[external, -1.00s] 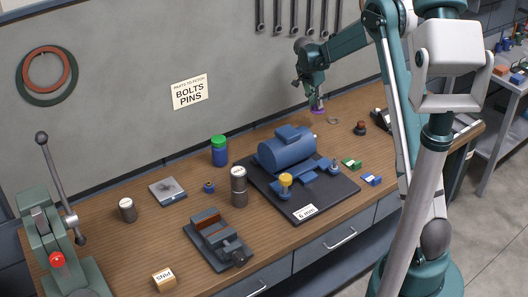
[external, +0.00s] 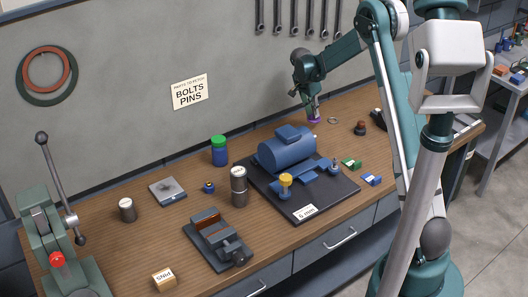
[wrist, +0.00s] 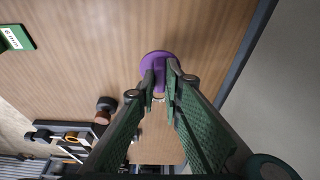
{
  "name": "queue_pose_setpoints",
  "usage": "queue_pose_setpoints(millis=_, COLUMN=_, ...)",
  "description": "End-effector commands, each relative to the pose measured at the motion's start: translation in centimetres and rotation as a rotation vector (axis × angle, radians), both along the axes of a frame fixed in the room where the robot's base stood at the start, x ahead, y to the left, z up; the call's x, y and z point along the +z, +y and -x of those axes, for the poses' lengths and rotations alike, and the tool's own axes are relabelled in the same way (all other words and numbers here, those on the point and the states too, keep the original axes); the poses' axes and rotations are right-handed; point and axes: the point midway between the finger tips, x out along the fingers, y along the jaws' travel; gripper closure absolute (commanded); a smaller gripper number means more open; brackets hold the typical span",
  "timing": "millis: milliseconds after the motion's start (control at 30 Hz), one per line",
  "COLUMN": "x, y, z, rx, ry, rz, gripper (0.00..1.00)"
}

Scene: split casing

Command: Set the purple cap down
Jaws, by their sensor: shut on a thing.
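The purple cap (wrist: 156,58) is a round disc with a raised grip. It sits between the fingertips of my gripper (wrist: 160,76) in the wrist view. My gripper is shut on the cap's raised part. In the external view the purple cap (external: 314,121) is at the tip of my gripper (external: 314,113), close over the back right of the wooden bench. I cannot tell whether its underside touches the wood.
A small ring (external: 333,120) lies just right of the cap. A brown knob-like part (external: 360,128) stands further right. The blue motor-like casing (external: 287,152) on its dark plate is to the left. The wall is close behind. Bare wood surrounds the cap in the wrist view.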

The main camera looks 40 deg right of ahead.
Motion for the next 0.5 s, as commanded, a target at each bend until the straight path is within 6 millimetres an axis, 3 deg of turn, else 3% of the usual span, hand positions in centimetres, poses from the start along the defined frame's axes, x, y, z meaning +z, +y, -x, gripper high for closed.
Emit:
queue_pose_setpoints(millis=133, x=-1.21, y=-0.01, z=-0.04, rx=0.0, ry=0.0, rz=0.0, gripper=1.0)
queue_pose_setpoints(millis=500, x=-1.45, y=-0.01, z=-0.02, rx=0.0, ry=0.0, rz=0.0, gripper=1.0)
